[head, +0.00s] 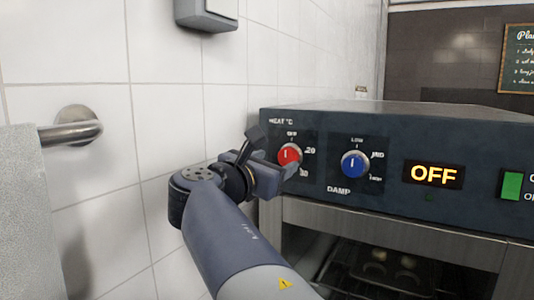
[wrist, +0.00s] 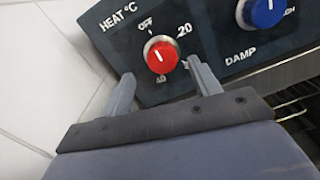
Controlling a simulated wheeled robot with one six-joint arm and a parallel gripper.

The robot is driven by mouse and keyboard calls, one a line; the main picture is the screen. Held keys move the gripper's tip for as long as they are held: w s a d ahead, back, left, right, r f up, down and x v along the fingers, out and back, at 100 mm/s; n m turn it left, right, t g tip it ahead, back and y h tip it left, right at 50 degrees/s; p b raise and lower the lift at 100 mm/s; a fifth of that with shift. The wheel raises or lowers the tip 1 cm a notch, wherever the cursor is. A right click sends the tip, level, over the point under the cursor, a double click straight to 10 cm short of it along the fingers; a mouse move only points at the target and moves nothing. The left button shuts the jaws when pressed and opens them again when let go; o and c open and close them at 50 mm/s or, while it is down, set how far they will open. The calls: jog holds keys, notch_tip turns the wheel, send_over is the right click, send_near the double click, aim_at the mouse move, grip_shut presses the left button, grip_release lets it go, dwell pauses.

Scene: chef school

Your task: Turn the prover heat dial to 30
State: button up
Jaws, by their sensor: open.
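The red heat dial (head: 289,154) is on the left end of the prover's dark front panel, under the words HEAT °C. Its white mark points up, about at OFF. The label 20 is to its upper right; the lower labels are partly covered by my gripper in the head view. In the wrist view the dial (wrist: 160,55) shows just beyond and between the fingertips. My gripper (head: 273,155) is open, its two fingers (wrist: 160,72) on either side of the dial's lower part in the picture. I cannot tell whether they touch it.
A blue damp dial (head: 355,164) is right of the heat dial. A display (head: 434,174) reads OFF, with a green switch (head: 511,186) further right. A tiled wall (head: 165,125) is close on the left, with a towel rail (head: 75,129). An open rack is below the panel.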

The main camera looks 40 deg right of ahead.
aim_at(286, 157)
jog(key=shift+p+x, duration=0.5)
jog(key=shift+x, duration=1.6)
jog(key=shift+s, duration=0.1)
jog(key=shift+c, duration=0.3)
jog(key=c, duration=0.9)
